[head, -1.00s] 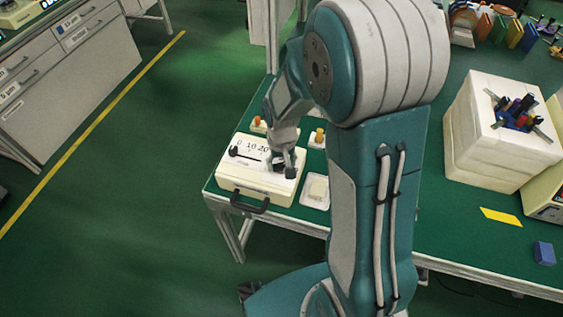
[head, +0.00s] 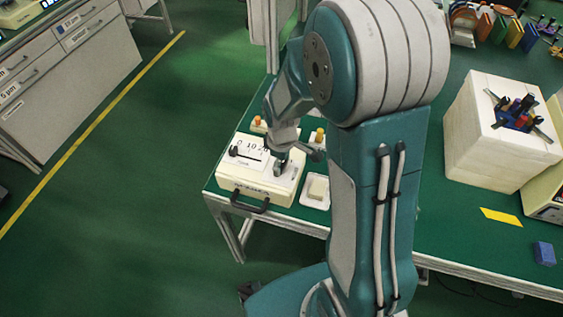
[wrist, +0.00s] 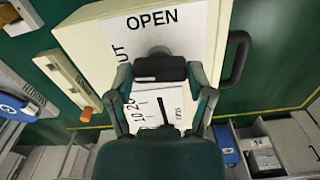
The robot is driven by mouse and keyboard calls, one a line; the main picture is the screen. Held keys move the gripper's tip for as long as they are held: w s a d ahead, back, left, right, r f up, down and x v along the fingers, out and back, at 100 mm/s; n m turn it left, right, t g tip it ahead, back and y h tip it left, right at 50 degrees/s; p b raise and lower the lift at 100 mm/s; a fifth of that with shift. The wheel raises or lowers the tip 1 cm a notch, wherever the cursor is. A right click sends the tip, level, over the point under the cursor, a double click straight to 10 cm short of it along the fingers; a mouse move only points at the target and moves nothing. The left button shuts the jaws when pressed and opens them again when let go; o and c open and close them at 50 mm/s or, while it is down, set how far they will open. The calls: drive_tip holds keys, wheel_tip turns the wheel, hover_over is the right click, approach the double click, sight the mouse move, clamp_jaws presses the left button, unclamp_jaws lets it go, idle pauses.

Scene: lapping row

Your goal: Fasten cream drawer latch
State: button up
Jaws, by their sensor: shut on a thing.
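The cream drawer unit (head: 256,187) sits at the near left corner of the green bench, with a black pull handle (head: 250,204) on its front. In the wrist view the cream top (wrist: 82,38) shows a white label reading OPEN, with another word partly hidden. My gripper (wrist: 160,74) has its fingers on both sides of a black latch grip (wrist: 160,68), shut on it above the label. In the head view my gripper (head: 283,163) is over the right part of the drawer top. The fingers hide part of the label, so the latch's exact angle is unclear.
A small white tray (head: 305,200) stands right of the drawer unit. Orange-topped and yellow-topped items (head: 320,135) are behind it. A white foam block (head: 485,155) holding tools stands farther right. The bench's front edge is close to the drawer unit.

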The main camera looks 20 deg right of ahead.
drive_tip(key=shift+n, duration=0.6)
drive_tip(key=o, duration=1.1)
drive_tip(key=shift+w, duration=0.1)
wheel_tip(320, 180, up, 12)
idle(0.3)
